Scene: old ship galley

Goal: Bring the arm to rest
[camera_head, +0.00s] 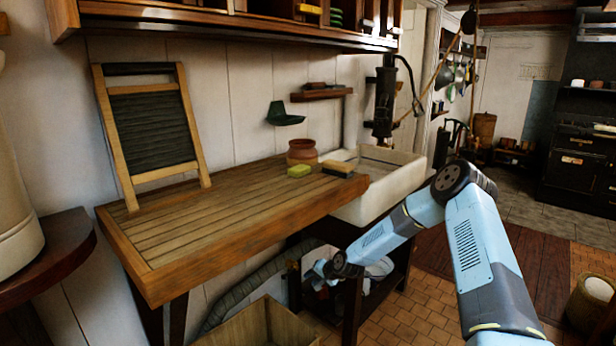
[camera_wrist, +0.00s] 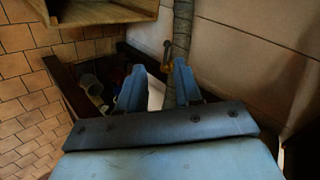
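My blue arm reaches from the lower right of the head view down to the left, past the front of the wooden counter (camera_head: 215,225). My gripper (camera_head: 318,275) is low, below the counter's edge and beside the dark shelf stand under the sink. In the wrist view its two blue fingers (camera_wrist: 160,88) stand apart with a gap between them. I see nothing held in the gap. The fingertips are small and partly hidden in the head view.
A wooden crate (camera_head: 265,325) stands on the tiled floor below the counter, and its edge shows in the wrist view (camera_wrist: 100,14). A grey hose (camera_head: 240,290) runs along the wall. A white sink (camera_head: 385,190), yellow sponge (camera_head: 299,171), brush (camera_head: 337,168) and clay pot (camera_head: 302,151) are above.

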